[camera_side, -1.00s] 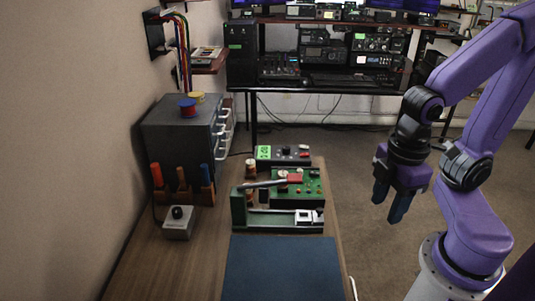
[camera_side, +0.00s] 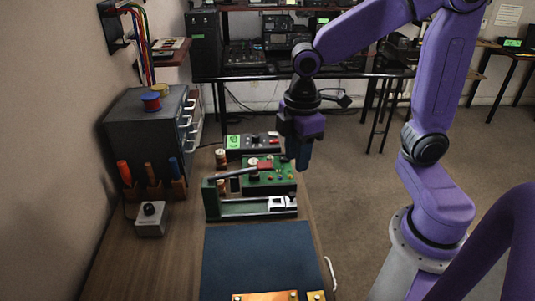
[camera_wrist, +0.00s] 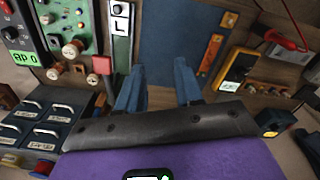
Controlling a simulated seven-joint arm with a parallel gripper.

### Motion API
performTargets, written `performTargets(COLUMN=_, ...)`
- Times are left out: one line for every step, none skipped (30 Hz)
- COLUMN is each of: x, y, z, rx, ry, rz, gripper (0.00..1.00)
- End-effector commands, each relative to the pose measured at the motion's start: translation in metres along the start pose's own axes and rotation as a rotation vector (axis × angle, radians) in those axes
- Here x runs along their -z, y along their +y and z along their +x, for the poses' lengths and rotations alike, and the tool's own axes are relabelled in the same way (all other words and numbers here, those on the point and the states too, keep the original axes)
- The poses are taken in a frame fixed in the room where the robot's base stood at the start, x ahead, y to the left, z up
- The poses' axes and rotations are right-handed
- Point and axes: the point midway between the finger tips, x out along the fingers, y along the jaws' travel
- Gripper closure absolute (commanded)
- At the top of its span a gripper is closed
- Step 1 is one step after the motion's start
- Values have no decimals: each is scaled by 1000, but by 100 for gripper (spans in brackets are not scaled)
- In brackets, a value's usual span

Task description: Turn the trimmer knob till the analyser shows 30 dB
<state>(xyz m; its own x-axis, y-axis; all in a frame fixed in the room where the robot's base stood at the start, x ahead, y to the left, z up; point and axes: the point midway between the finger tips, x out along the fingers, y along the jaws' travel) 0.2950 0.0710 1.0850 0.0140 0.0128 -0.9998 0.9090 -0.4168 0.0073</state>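The analyser (camera_side: 252,143) is a dark box with a green display at the back of the bench. In the wrist view its display (camera_wrist: 22,57) is upside down and appears to read 0 dB. A cream knob (camera_side: 253,163) sits on the green circuit board (camera_side: 281,182); it also shows in the wrist view (camera_wrist: 72,48). Similar small knobs stand nearby, and I cannot tell for certain which is the trimmer. My gripper (camera_side: 303,166) hangs at the right edge of the board. In the wrist view its fingers (camera_wrist: 160,72) are apart with nothing between them.
A green fixture with a metal lever (camera_side: 234,175) and red grip stands at the board's front and left. A grey box with a black knob (camera_side: 150,209), a tool rack (camera_side: 153,188) and a drawer cabinet (camera_side: 150,120) are left. A blue mat (camera_side: 260,255) lies in front.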

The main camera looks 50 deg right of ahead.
Motion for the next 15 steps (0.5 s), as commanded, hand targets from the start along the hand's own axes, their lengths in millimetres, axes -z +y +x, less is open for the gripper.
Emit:
performTargets(x=5, y=22, z=1, rx=1, ry=-4, rz=5, gripper=65)
performTargets(x=7, y=34, z=2, rx=0, ry=-5, rz=2, gripper=65)
performTargets(x=9, y=51, z=3, rx=0, ry=-6, rz=-4, gripper=65)
performTargets(x=10, y=64, z=4, rx=0, ry=-7, rz=-8, gripper=65)
performTargets(x=10, y=77, z=5, rx=1, ry=-9, rz=-11, gripper=65)
performTargets(x=9, y=94, z=7, rx=2, ry=-10, rz=-16, gripper=65)
performTargets(x=8, y=108, z=8, rx=2, ry=-11, rz=-19, gripper=65)
performTargets(x=6, y=121, z=10, rx=3, ry=-12, rz=-23, gripper=65)
performTargets(x=2, y=139, z=12, rx=3, ry=-13, rz=-29, gripper=65)
performTargets(x=-1, y=152, z=14, rx=3, ry=-13, rz=-32, gripper=65)
performTargets(x=-5, y=165, z=17, rx=3, ry=-14, rz=-36, gripper=65)
performTargets(x=-12, y=182, z=20, rx=4, ry=-15, rz=-41, gripper=65)
performTargets(x=-17, y=194, z=22, rx=5, ry=-16, rz=-45, gripper=65)
performTargets(x=-23, y=205, z=24, rx=6, ry=-16, rz=-49, gripper=65)
performTargets(x=-30, y=219, z=27, rx=7, ry=-17, rz=-53, gripper=65)
